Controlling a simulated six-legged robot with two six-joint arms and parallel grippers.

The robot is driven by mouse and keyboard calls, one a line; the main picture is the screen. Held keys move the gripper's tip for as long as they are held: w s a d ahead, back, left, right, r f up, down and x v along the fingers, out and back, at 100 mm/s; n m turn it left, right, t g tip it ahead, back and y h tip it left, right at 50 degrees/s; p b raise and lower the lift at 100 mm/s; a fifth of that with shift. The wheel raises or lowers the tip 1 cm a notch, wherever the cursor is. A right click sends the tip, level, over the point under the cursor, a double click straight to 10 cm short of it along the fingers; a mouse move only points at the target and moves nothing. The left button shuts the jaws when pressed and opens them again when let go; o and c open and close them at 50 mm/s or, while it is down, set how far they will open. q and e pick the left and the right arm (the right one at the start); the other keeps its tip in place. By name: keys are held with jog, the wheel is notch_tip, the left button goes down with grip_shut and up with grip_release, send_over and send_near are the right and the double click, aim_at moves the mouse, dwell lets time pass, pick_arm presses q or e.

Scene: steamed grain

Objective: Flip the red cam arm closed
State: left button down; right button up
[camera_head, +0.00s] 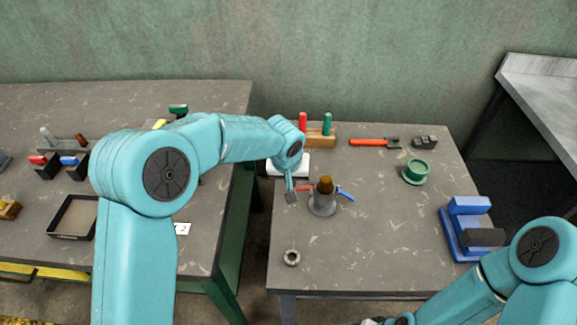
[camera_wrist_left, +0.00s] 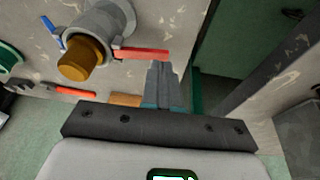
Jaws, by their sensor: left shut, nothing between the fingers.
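The grey coupling (camera_head: 322,206) stands upright on the right table with a brown plug (camera_head: 325,184) in its top. Its red cam arm (camera_head: 304,188) sticks out to the left, and its blue cam arm (camera_head: 346,194) sticks out to the right. In the left wrist view the red cam arm (camera_wrist_left: 140,54) points sideways from the coupling (camera_wrist_left: 104,24). My left gripper (camera_head: 290,197) is shut and empty at the outer end of the red arm; its fingertips (camera_wrist_left: 162,66) look very close to it, and contact is unclear. My right gripper is barely visible at the bottom edge.
A metal ring nut (camera_head: 292,258) lies in front of the coupling. A green flanged part (camera_head: 415,172), a red-handled tool (camera_head: 374,142) and a blue vise-like fixture (camera_head: 458,232) are to the right. A wooden block (camera_head: 320,141) stands behind. The table's left edge is close to my left gripper.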

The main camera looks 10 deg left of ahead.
aim_at(293, 205)
pick_arm(q)
jog(key=shift+f, duration=0.5)
jog(key=shift+d, duration=0.1)
jog(key=shift+f+h, duration=0.3)
jog(key=shift+h, duration=0.2)
jog(key=shift+a+f+h+b, duration=0.4)
jog(key=shift+h+b, duration=0.2)
jog(key=shift+b, duration=0.2)
notch_tip(293, 205, down, 4)
jog(key=h+b, duration=0.2)
jog(key=b, duration=0.3)
jog(key=n+t+h+b, duration=0.1)
jog(key=h+b, duration=0.1)
jog(key=b, duration=0.3)
jog(key=shift+a+r, duration=0.15)
jog(key=shift+r, duration=0.05)
jog(key=h+b, duration=0.1)
jog(key=b, duration=0.4)
jog(key=d+f+t+h+b, duration=0.1)
jog(key=h+b, duration=0.1)
jog(key=b, duration=0.4)
jog(key=f+h+b, duration=0.1)
jog(key=h+b, duration=0.1)
jog(key=b, duration=0.4)
jog(key=shift+d+f+n+t, duration=0.2)
jog(key=shift+n+t, duration=0.1)
jog(key=shift+n, duration=0.1)
jog(key=shift+r, duration=0.4)
